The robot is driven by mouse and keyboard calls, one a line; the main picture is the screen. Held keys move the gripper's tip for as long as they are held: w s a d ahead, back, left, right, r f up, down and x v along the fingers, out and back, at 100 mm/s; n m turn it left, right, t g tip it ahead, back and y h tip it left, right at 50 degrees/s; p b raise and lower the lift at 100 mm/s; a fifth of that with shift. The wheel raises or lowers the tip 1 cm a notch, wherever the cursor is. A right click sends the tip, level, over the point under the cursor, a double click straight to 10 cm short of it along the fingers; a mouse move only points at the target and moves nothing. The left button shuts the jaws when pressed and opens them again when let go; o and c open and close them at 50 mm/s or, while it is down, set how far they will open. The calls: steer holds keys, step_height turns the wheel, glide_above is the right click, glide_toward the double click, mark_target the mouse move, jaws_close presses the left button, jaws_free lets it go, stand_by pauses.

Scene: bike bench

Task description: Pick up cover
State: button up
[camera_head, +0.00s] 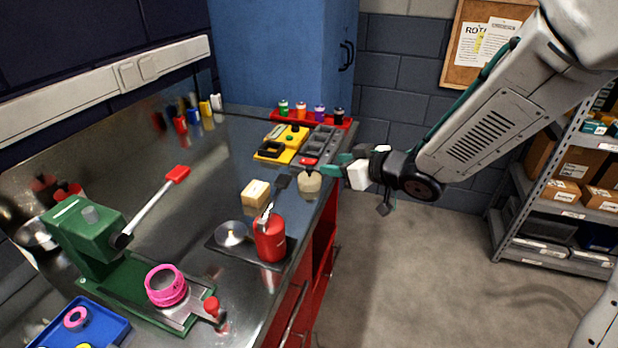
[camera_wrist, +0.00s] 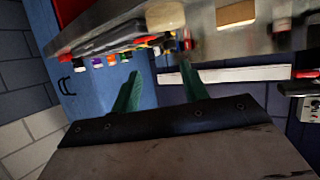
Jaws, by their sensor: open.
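I cannot tell for sure which thing is the cover. My gripper (camera_head: 338,170) hangs over the bench's right edge in the head view. In the wrist view my gripper (camera_wrist: 160,88) has its two green fingers apart, with nothing between them. A cream rounded piece (camera_head: 311,185) sits on the bench just left of and below the fingers; it also shows at the top of the wrist view (camera_wrist: 165,15). Beyond it are a yellow holder (camera_head: 272,150) with black and green parts and a grey compartment tray (camera_head: 325,143). A small red piece (camera_head: 308,161) lies near the tray.
A wooden block (camera_head: 255,193), red canister (camera_head: 269,240) and silver disc (camera_head: 231,233) stand nearer. A green press (camera_head: 85,235) with a red-tipped lever, a pink ring (camera_head: 166,287) and a blue tray (camera_head: 105,325) are front left. Small bottles line the back in a red rack (camera_head: 338,122).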

mark_target(311, 167)
steer(key=shift+n+y, duration=0.3)
steer(key=shift+y, duration=0.2)
steer(key=x, duration=0.5)
steer(key=s+f+x, duration=0.1)
steer(key=x, duration=0.2)
steer(key=shift+s+a+f, duration=0.1)
steer(key=shift+s+a, duration=0.05)
steer(key=shift+a, duration=0.15)
steer(key=shift+w+a+f, duration=0.1)
steer(key=shift+w+a, duration=0.15)
steer(key=shift+c, duration=0.2)
jaws_close()
